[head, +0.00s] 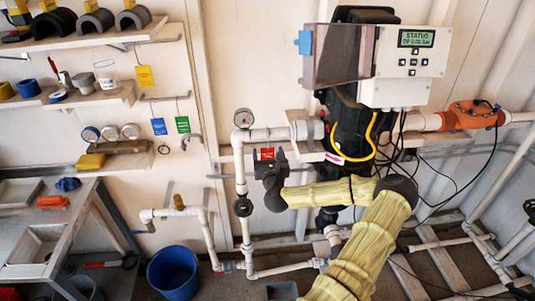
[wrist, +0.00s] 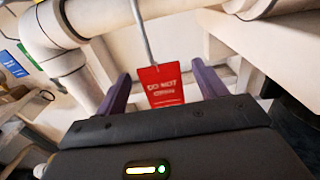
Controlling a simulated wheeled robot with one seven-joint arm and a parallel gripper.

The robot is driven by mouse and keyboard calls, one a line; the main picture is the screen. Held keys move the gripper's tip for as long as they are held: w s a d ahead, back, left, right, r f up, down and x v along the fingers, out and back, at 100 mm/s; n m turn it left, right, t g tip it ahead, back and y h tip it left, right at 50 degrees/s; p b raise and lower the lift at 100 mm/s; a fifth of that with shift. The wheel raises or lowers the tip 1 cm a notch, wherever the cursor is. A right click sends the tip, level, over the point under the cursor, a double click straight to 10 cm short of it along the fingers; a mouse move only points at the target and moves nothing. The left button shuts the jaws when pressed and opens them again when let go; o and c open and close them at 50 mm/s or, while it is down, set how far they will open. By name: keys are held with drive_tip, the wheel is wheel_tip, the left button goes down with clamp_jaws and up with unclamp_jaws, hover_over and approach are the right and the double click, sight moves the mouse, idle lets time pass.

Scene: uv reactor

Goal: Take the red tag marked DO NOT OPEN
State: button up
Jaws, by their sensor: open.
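The red tag (wrist: 163,86) with white lettering hangs from a thin grey rod (wrist: 143,32) in the wrist view. Its top line reads DO NOT; the lower line is blurred. My gripper (wrist: 160,75) is open, with one purple finger to the left of the tag and one to the right. There is a visible gap on both sides, and how deep the tag sits between the fingers is hard to tell. In the head view the red tag (head: 266,154) shows small, just beyond my dark gripper (head: 270,161), whose fingers are hard to make out.
Yellow (head: 145,76), blue (head: 159,127) and green (head: 182,124) tags hang on the wall at left. White pipes with a gauge (head: 243,118) stand close left of my gripper. The black reactor body (head: 345,125) and cables are at right. A blue bucket (head: 173,272) stands on the floor.

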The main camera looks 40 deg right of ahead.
drive_tip(key=c, duration=1.1)
drive_tip(key=shift+o, duration=0.2)
drive_tip(key=shift+r, duration=0.1)
drive_tip(key=shift+r, duration=0.25)
drive_tip(key=r, duration=0.2)
drive_tip(key=shift+s+a+r+b, duration=0.2)
drive_tip(key=shift+s+r+b, duration=0.05)
drive_tip(key=shift+r+b, duration=0.15)
drive_tip(key=p+v, duration=1.3)
drive_tip(key=v, duration=0.4)
drive_tip(key=shift+s, duration=0.25)
